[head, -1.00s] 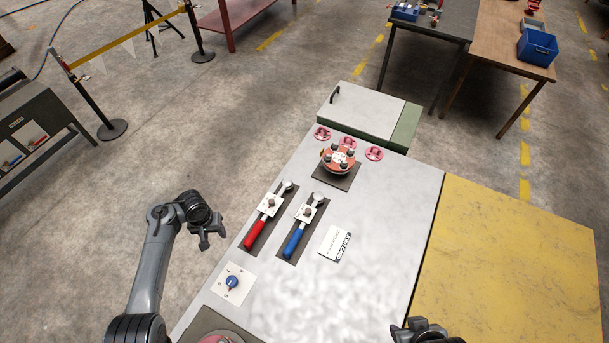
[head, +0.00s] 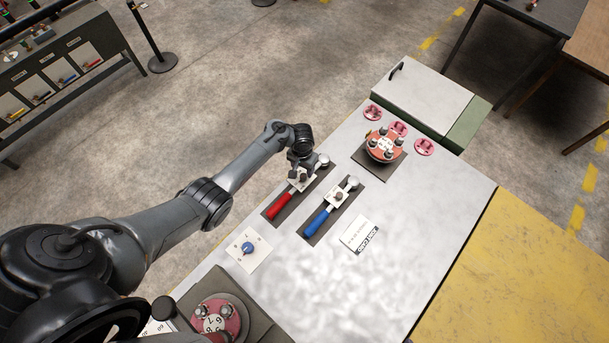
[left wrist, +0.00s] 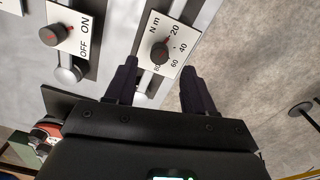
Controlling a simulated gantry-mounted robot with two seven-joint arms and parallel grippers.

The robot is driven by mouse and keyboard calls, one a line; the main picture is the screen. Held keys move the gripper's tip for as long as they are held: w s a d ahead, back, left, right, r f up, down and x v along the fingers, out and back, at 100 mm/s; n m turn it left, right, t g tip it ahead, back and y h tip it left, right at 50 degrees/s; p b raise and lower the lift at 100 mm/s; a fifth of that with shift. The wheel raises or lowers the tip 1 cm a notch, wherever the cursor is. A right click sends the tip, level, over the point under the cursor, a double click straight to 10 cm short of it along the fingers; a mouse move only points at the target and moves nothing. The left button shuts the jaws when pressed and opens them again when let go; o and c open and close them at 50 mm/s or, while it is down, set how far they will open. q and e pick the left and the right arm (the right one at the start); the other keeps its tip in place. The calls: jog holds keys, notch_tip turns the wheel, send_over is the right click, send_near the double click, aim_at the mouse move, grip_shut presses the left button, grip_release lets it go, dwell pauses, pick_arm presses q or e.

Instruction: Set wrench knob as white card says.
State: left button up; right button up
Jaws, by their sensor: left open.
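The red-handled wrench (head: 280,205) lies in a dark slot on the light panel, with a white scale plate at its upper end. The knob's red mark seems to face the 20 side. My left gripper (head: 302,168) is open over this plate; its fingertips (left wrist: 158,72) are either side of the knob, with no visible contact. The white joint card (head: 361,235) lies right of the blue-handled wrench (head: 320,219); its small text is unreadable. My right gripper is out of view.
The blue wrench's plate (left wrist: 71,30) reads ON and OFF, with its own knob (left wrist: 52,35). A blue dial (head: 247,248) sits nearer me. A bolted red flange (head: 383,147) stands at the back. The panel right of the card is clear.

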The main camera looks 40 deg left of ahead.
aim_at(303, 175)
pick_arm(q)
jog(key=shift+f+b, duration=0.8)
jog(key=shift+f, duration=1.9)
grip_shut()
